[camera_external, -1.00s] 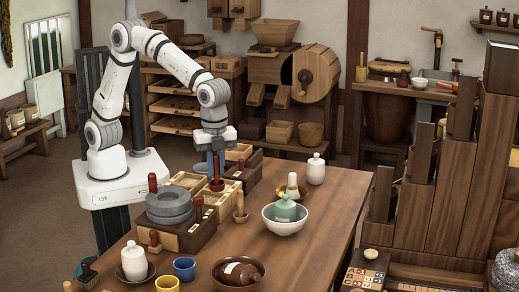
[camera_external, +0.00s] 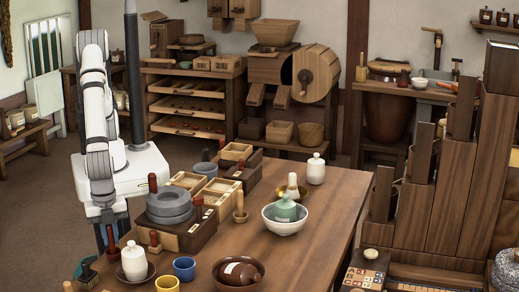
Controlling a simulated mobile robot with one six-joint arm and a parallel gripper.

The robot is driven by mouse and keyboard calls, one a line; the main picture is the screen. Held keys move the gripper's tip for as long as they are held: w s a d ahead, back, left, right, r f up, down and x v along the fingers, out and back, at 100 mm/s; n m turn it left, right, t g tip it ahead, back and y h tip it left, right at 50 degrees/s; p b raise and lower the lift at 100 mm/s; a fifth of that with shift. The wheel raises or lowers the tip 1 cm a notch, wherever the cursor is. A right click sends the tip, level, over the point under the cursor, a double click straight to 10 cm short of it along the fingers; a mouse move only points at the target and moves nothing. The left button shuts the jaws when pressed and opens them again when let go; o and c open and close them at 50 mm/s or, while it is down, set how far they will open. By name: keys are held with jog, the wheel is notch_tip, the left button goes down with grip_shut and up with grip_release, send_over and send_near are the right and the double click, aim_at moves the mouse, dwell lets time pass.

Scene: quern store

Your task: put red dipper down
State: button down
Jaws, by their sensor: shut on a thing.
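My gripper (camera_external: 109,222) is at the left end of the wooden table (camera_external: 323,215), pointing down with my arm folded in above it. It is shut on the red dipper (camera_external: 112,243), a small dark red upright thing just below the fingers. The dipper is behind and left of a white lidded jar (camera_external: 133,263). Its lower end is hard to make out, and I cannot tell whether it touches the table.
The white jar stands on a dark saucer (camera_external: 150,274). A stone quern (camera_external: 170,207) and wooden boxes lie behind.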

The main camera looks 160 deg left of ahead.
jog(key=a, duration=0.6)
jog(key=shift+a, duration=0.35)
jog(key=s+r+p, duration=0.5)
jog(key=r+p, duration=0.7)
jog(key=p, duration=0.6)
jog(key=d+f+b, duration=0.5)
jog(key=d, duration=0.2)
notch_tip(320, 180, up, 14)
jog(key=w+a+f+n+b, duration=0.1)
jog(key=a+n+b, duration=0.55)
jog(key=a, duration=3.05)
jog(key=shift+f+n+p, duration=0.65)
jog(key=shift+f+p, duration=0.5)
jog(key=shift+f, duration=4.1)
jog(key=shift+f+n+p, duration=0.6)
jog(key=shift+f+p, duration=0.55)
jog(key=shift+f, duration=4.05)
